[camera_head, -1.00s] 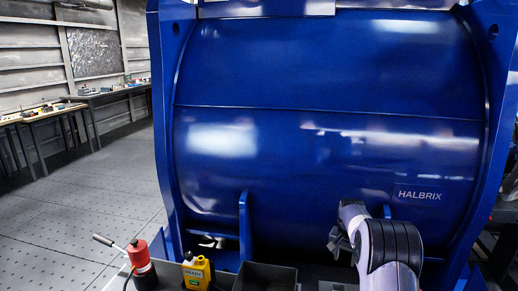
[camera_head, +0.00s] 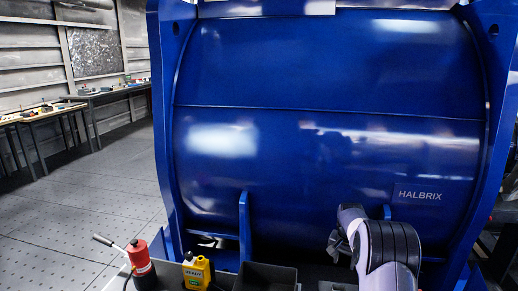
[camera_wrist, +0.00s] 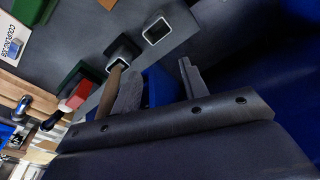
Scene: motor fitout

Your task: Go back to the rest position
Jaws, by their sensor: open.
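My gripper (camera_wrist: 160,88) is open in the wrist view, its two dark fingers apart with nothing held between them. Beyond the fingers are two dark square sockets with pale rims, one at the upper middle (camera_wrist: 157,30) and one to its left (camera_wrist: 122,62). In the head view my arm (camera_head: 385,250) rises at the lower right, in front of the big blue motor housing (camera_head: 320,150) marked HALBRIX. Only the edge of my gripper (camera_head: 338,243) shows there, left of the wrist.
A red cylinder with a lever (camera_head: 139,262), a yellow container (camera_head: 197,272) and a dark open bin (camera_head: 266,278) stand along the front edge. Workbenches (camera_head: 110,93) line the left wall. The floor (camera_head: 90,195) between is clear.

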